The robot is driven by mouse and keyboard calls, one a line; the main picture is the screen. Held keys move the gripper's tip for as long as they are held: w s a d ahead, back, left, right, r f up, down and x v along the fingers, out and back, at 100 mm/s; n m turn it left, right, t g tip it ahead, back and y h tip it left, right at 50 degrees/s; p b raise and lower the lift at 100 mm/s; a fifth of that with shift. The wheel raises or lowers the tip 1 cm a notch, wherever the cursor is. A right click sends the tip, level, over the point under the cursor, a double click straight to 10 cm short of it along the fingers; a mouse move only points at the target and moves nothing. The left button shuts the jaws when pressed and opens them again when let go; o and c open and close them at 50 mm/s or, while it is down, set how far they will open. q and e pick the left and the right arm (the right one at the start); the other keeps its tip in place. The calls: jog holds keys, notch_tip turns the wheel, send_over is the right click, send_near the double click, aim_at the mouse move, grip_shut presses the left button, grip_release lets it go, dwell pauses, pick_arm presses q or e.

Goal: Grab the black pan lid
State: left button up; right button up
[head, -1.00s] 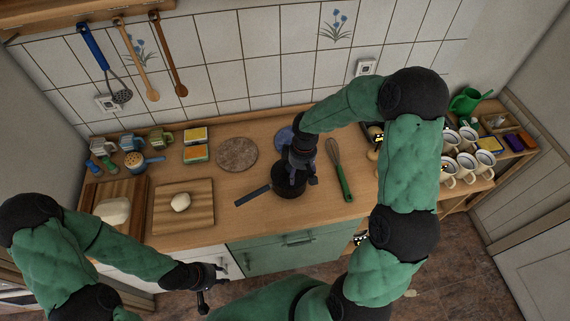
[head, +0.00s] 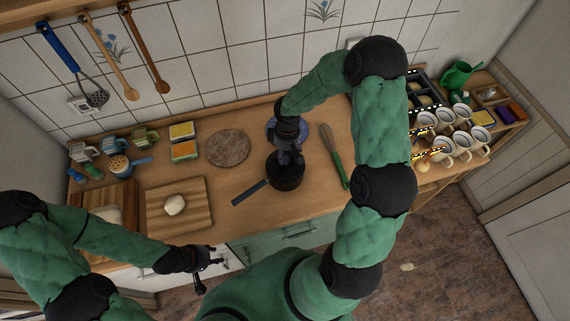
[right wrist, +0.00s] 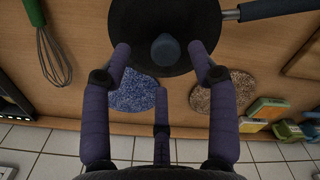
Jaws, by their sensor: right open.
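The black pan lid (right wrist: 150,22) lies on the black pan (head: 286,183) on the wooden counter. The lid's dark rounded knob (right wrist: 165,48) shows at the top middle of the right wrist view. The pan's handle (right wrist: 277,9) points right there, and to the lower left in the head view. My right gripper (right wrist: 160,62) is open and empty, its fingertips spread around the near side of the knob; contact cannot be told. In the head view the right gripper (head: 289,157) is over the pan's far edge. My left gripper (head: 210,274) is open and empty before the counter front.
A blue round mat (right wrist: 138,94) and a brown round mat (head: 228,148) lie behind the pan. A whisk (head: 334,157) lies to the right. A cutting board (head: 180,208) with dough is at left. White mugs (head: 442,144) stand at right. The tiled wall is behind.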

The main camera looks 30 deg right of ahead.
aim_at(285, 159)
jog(key=f, duration=0.4)
jog(key=shift+w+a+f, duration=0.1)
jog(key=shift+a+f, duration=0.15)
jog(key=shift+a, duration=0.05)
grip_shut()
